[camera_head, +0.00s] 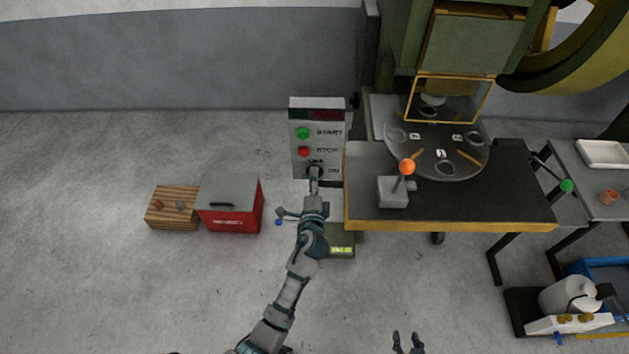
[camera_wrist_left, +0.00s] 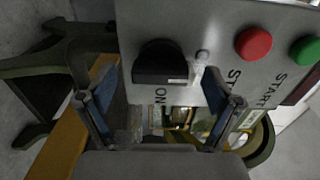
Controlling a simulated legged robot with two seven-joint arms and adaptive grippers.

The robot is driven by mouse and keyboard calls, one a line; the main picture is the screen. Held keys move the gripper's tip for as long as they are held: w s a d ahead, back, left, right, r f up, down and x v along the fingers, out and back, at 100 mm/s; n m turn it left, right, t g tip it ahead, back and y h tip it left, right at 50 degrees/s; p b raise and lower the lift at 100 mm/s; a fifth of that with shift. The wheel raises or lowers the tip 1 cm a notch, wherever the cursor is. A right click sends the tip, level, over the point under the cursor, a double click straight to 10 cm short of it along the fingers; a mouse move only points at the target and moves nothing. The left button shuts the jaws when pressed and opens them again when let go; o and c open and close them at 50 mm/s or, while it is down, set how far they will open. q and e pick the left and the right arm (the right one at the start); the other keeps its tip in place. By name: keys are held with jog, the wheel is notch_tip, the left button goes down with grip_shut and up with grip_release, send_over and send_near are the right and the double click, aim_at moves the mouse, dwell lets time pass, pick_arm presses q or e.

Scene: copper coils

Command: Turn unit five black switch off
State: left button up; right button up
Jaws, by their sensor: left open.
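The grey control panel (camera_head: 297,160) stands left of the press table, with a green START button (camera_head: 303,133) and a red STOP button (camera_head: 304,151). The black switch is at its lower end, mostly covered by my left gripper (camera_head: 315,178) in the head view. In the left wrist view the black switch (camera_wrist_left: 160,62) shows beside the label ON. My left gripper (camera_wrist_left: 160,108) is open there, its fingers apart and empty, with the switch just beyond the fingertips. Contact cannot be told. My right gripper (camera_head: 408,343) is open and empty at the bottom edge.
The press table (camera_head: 480,205) carries a lever with an orange ball (camera_head: 407,167). A red box (camera_head: 230,205) and a wooden crate (camera_head: 171,222) sit on the floor at left. A green box (camera_head: 341,244) is beside my left arm. The floor at front left is clear.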

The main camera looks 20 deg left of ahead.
pick_arm(q)
jog(key=v, duration=1.1)
jog(key=shift+s+d, duration=0.2)
jog(key=shift+s, duration=0.15)
